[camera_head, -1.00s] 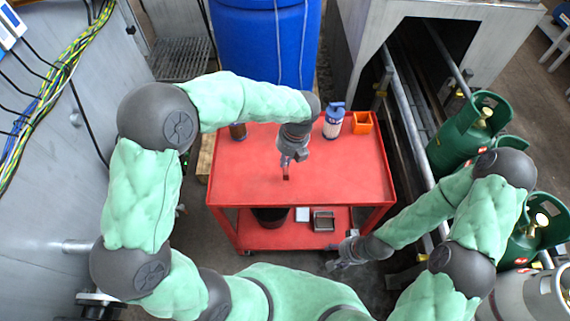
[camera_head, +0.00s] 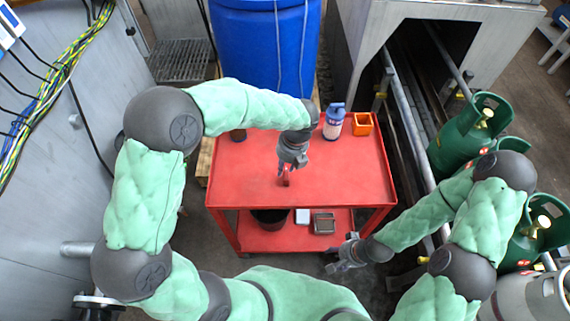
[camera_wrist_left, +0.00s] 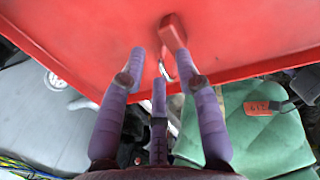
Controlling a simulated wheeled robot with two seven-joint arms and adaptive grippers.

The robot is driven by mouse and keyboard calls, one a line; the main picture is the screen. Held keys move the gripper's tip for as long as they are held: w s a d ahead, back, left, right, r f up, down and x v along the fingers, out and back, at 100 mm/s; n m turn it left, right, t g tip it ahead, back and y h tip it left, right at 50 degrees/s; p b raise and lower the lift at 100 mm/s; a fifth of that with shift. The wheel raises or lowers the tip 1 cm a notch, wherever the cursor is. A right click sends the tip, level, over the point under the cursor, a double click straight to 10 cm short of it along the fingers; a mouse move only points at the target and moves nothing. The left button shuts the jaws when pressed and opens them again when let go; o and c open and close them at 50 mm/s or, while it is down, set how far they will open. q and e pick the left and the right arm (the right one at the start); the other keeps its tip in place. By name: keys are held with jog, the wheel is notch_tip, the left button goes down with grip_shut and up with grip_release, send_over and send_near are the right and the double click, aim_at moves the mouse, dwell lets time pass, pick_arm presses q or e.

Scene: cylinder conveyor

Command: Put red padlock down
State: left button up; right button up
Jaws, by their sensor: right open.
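The red padlock (camera_head: 287,181) hangs at the fingertips of my left gripper (camera_head: 286,169), over the middle of the red cart top (camera_head: 240,180). In the left wrist view, the padlock's red body (camera_wrist_left: 173,33) lies past the fingertips of my left gripper (camera_wrist_left: 164,72), with its metal shackle among the three fingers. The gripper appears shut on the shackle. Whether the body touches the cart top is hard to tell, red against red. My right gripper (camera_head: 338,264) is open and empty, low beside the cart's front right corner.
A blue-white bottle (camera_head: 333,122) and an orange bin (camera_head: 361,124) stand at the cart's back right. The lower shelf holds small trays (camera_head: 323,223). The front of the top is clear. Green gas cylinders (camera_head: 465,135) stand at right.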

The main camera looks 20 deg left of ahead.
pick_arm(q)
notch_tip(320, 180, up, 12)
jog(key=d+p, duration=0.2)
jog(key=p, duration=0.2)
jog(key=shift+w+d, duration=0.15)
jog(key=shift+w, duration=0.05)
